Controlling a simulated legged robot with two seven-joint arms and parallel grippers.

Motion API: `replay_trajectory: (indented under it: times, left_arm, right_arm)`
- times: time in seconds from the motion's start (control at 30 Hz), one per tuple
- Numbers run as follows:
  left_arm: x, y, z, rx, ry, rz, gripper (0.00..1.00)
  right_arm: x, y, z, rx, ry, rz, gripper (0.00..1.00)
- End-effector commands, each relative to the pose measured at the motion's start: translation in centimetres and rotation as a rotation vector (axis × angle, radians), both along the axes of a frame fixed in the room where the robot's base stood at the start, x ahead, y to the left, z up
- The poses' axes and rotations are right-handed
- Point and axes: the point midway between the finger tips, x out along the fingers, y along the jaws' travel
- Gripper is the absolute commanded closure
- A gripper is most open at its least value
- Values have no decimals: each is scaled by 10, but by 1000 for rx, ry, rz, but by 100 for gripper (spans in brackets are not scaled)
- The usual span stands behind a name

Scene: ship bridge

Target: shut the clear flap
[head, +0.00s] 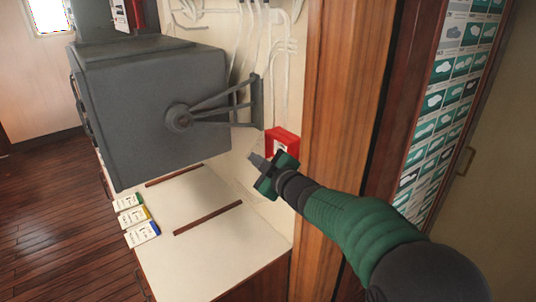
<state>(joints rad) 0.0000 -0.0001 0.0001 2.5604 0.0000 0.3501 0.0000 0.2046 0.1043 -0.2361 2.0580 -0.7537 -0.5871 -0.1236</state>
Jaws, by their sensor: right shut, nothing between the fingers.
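A small red box (283,136) is fixed to the cream wall beside the wooden post. Its lower part is hidden behind my right gripper. I cannot clearly make out the clear flap or whether it stands open. My right gripper (256,160) is in front of the box's lower left side, its fingers pointing up and left. The fingers are together with nothing between them. I cannot tell whether it touches the box or the flap. My left gripper is out of view.
A large grey cabinet (150,110) on a wall bracket (222,106) juts out left of my gripper. Below is a cream counter (215,255) with brown strips and several small cards (134,217). A wooden post (335,100) stands close on the right.

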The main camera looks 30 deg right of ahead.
Motion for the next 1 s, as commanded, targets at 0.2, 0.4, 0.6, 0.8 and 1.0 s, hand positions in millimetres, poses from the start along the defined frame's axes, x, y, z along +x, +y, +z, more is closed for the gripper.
replay_trajectory:
  times: [0.2,0.4,0.6,0.8,1.0]
  left_arm:
    - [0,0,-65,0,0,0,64]
    - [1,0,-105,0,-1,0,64]
    - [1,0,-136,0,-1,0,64]
    - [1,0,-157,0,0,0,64]
    - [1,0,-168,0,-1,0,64]
  right_arm:
    - [9,-8,-31,-203,-16,-2,100]
    - [9,-18,-44,-391,-31,-3,100]
    - [10,-28,-52,-557,-44,-4,100]
    - [10,-38,-56,-683,-53,-5,100]
    - [11,-44,-57,-758,-59,-3,100]
